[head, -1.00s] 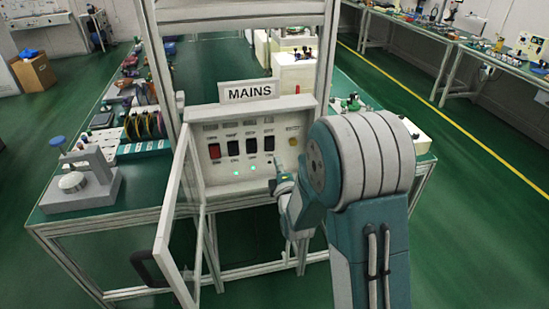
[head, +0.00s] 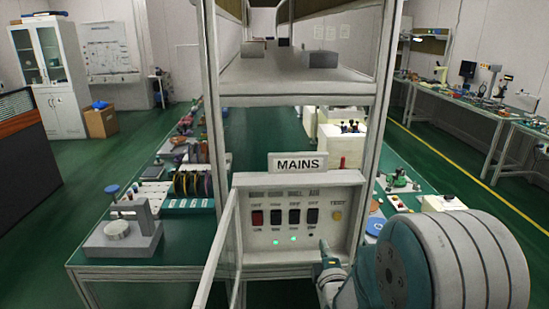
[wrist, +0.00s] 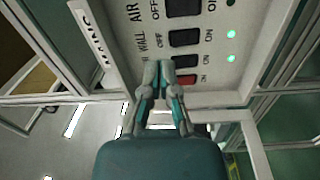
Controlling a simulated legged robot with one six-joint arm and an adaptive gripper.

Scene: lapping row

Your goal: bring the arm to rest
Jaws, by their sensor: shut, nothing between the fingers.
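My gripper (head: 325,247) is shut and empty in front of the lower right of the MAINS panel (head: 246,240) in the head view. In the wrist view my gripper (wrist: 165,66) has its fingertips together, in front of the panel face by the switches. Whether it touches the panel I cannot tell. The panel has a red switch (head: 257,218), several black switches (head: 294,216) and a yellow test button (head: 337,215). Two green lamps (head: 292,239) are lit below the switches. My arm fills the lower right of the head view.
The panel's framed door (head: 217,255) stands open at its left. A shelf (head: 300,80) on metal posts rises above the panel. A grey stand with a round disc (head: 118,229) and a row of spools (head: 193,184) sit on the bench at left. Green floor (head: 60,190) lies open further left.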

